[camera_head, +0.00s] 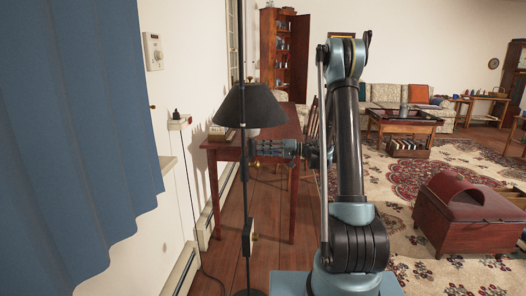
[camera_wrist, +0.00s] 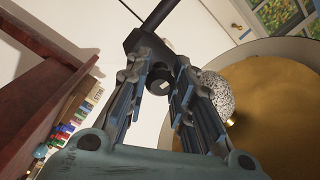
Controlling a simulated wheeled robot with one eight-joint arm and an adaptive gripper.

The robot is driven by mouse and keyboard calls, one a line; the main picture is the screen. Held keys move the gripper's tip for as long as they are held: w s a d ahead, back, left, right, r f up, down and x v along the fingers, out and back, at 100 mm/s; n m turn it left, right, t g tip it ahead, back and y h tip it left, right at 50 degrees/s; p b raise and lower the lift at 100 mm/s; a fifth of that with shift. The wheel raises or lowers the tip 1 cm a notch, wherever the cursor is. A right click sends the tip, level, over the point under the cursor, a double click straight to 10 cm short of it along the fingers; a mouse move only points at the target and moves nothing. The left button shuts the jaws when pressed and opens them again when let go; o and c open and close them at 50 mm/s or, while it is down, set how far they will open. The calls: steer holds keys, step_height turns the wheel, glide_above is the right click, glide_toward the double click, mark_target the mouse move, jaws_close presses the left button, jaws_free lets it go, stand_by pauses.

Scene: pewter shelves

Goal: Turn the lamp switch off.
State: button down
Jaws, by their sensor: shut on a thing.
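The lamp (camera_head: 250,106) is a floor lamp with a dark conical shade and a thin black pole, standing left of my arm. My gripper (camera_head: 258,148) reaches in from the right just under the shade, at the pole. In the wrist view, the fingers of my gripper (camera_wrist: 162,72) are closed around a black fitting (camera_wrist: 139,41) on the lamp's pole. I cannot tell if this fitting is the switch, or its on or off position. The shade's gold inside (camera_wrist: 275,100) and a speckled pale bulb (camera_wrist: 213,97) show right of the fingers.
A reddish wooden table (camera_head: 278,133) stands behind the lamp. A blue curtain (camera_head: 70,130) hangs at the left. A wall outlet with a plug (camera_head: 178,120) is left of the lamp. A red-brown chest (camera_head: 465,215) stands on the patterned rug at right.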

steer(key=shift+f+n, duration=0.1)
steer(key=shift+n, duration=1.5)
steer(key=c, duration=1.3)
jaws_free()
steer(key=shift+c, duration=0.2)
steer(key=shift+d, duration=0.1)
steer(key=d, duration=1.1)
steer(key=shift+s+d, duration=0.15)
steer(key=shift+d, duration=0.25)
